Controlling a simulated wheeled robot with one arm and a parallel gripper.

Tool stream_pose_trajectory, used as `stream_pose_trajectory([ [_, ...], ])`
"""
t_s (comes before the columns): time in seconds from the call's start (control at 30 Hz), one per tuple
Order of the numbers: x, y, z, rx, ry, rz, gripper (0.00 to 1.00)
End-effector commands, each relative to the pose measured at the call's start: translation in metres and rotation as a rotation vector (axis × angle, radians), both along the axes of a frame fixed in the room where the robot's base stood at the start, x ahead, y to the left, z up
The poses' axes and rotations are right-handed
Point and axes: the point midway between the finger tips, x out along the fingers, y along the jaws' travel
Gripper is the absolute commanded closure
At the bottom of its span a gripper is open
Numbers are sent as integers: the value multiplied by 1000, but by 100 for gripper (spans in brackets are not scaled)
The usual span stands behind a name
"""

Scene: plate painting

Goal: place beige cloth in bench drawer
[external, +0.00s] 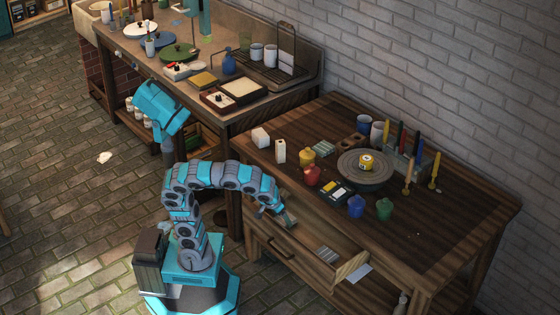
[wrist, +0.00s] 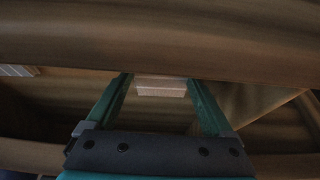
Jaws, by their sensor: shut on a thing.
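The bench drawer (external: 285,249) is pulled open at the front of the dark wooden bench. My gripper (external: 289,222) is over the drawer's left part, close to the bench's front edge. In the wrist view my gripper (wrist: 160,80) has its two teal fingers pointing into the drawer, with wooden walls around them. A flat, pale beige piece, which looks like the beige cloth (wrist: 162,87), sits between the fingertips, and the fingers are shut on it. The cloth cannot be made out in the external view. Whether it touches the drawer floor is not clear.
A grey striped item (external: 327,254) lies in the drawer's right part. A white sheet (external: 357,273) is by the drawer's right end. The bench edge (wrist: 160,40) passes close above the fingers. A turntable (external: 364,168), pots and brushes stand on the bench top.

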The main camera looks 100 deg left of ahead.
Motion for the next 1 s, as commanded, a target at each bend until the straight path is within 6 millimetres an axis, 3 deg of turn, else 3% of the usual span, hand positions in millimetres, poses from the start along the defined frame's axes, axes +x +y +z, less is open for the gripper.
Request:
stream_pose_trajectory([
  [0.27,27,26,0,-1,-1,2,67],
  [0.4,24,26,-12,1,3,1,67],
  [0.77,25,26,-16,0,2,2,67],
  [0.8,25,26,-15,0,2,2,9],
  [0.9,25,26,-14,0,0,1,0],
  [1.0,25,26,-14,0,0,1,0],
])
